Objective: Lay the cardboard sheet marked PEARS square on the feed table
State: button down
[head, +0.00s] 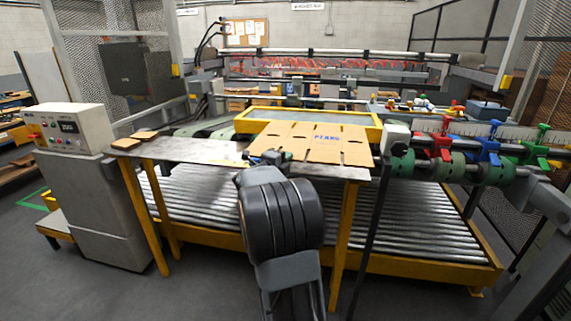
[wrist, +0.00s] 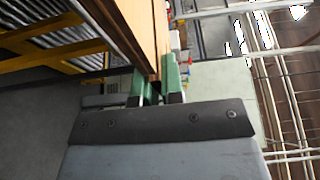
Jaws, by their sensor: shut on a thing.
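The cardboard sheet marked PEARS (head: 310,148) is a brown slotted blank with blue lettering. In the head view it lies over the right part of the metal feed table (head: 200,150), and its far part reaches the yellow-framed area behind. My gripper (head: 268,157) is at the sheet's near left edge. In the wrist view the green fingertips (wrist: 158,82) are shut on the edge of the cardboard (wrist: 148,35). Whether the sheet rests flat on the table or hangs just above it I cannot tell.
A yellow frame (head: 245,123) stands behind the sheet. Small brown pieces (head: 135,140) lie at the table's left end. Red, blue and green clamps (head: 487,148) on rollers stand to the right. A roller conveyor (head: 420,220) runs below; a control box (head: 68,128) stands left.

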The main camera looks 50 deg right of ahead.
notch_tip(320, 180, down, 10)
jog(key=b, duration=0.5)
jog(key=shift+w+d, duration=0.25)
jog(key=shift+d, duration=0.2)
jog(key=shift+f, duration=0.1)
jog(key=w+d+f+b, duration=0.3)
jog(key=d+f, duration=0.1)
jog(key=d, duration=0.1)
jog(key=shift+w+d+b, duration=0.3)
jog(key=shift+w+b, duration=0.05)
jog(key=shift+b, duration=0.05)
dwell(0.4)
jog(key=shift+f, duration=0.15)
jog(key=shift+f+b, duration=0.3)
jog(key=shift+b, duration=0.15)
jog(key=shift+c, duration=1.4)
grip_release()
